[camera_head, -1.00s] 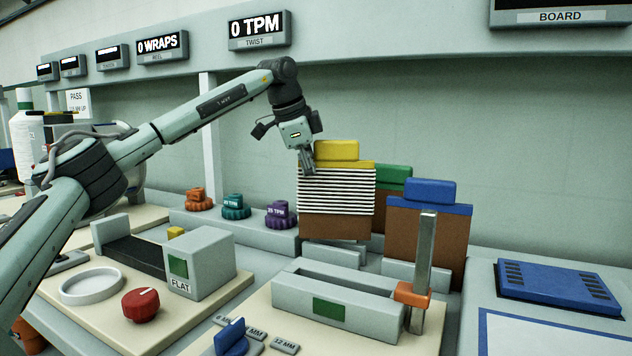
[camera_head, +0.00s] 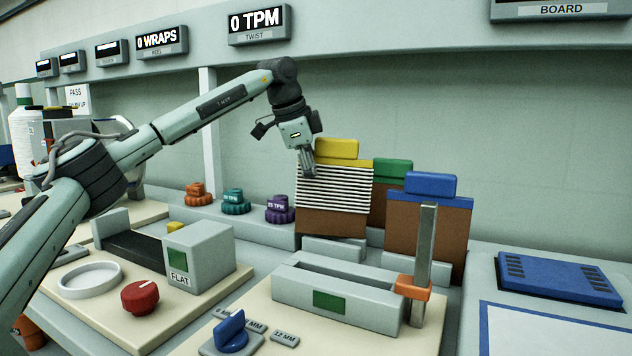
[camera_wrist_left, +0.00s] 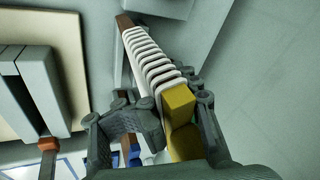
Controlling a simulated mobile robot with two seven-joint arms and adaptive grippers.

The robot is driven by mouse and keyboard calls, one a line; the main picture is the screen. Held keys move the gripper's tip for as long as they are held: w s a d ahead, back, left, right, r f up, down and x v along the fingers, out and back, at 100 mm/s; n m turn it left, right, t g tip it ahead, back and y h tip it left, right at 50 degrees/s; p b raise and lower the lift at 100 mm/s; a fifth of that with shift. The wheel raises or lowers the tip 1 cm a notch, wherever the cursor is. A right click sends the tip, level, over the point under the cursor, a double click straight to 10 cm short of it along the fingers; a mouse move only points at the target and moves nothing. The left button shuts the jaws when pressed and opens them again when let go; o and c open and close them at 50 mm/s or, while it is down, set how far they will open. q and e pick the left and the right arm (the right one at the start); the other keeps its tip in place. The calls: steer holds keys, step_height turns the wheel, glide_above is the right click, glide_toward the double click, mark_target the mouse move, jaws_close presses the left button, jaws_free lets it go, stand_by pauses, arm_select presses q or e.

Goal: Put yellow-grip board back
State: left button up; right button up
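The yellow-grip board (camera_head: 334,190) is brown, wound with white and dark stripes, with a yellow grip (camera_head: 336,149) on top. In the head view it stands slightly tilted over a grey holder (camera_head: 334,250) at the back; I cannot tell whether its lower edge is seated. My left gripper (camera_head: 308,172) is at the board's upper left. In the left wrist view, its fingers (camera_wrist_left: 175,98) lie on both sides of the board (camera_wrist_left: 150,62), close against it by the yellow grip (camera_wrist_left: 180,108), and appear shut on it. My right gripper is not in view.
A green-grip board (camera_head: 392,170) and a blue-grip board (camera_head: 430,226) stand beside and behind it. A grey slotted block with an orange-collared metal post (camera_head: 422,255) is in front. Several coloured knobs (camera_head: 236,202) sit to the left. A blue panel (camera_head: 558,278) lies at right.

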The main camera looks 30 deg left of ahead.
arm_select(q)
steer(key=shift+o, duration=1.1)
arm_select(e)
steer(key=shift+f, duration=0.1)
arm_select(q)
steer(key=shift+r, duration=0.1)
steer(key=shift+r, duration=0.2)
steer(key=v, duration=1.2)
steer(key=shift+r, duration=0.35)
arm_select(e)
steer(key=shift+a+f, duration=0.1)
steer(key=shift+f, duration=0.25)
arm_select(q)
steer(key=shift+a, duration=0.1)
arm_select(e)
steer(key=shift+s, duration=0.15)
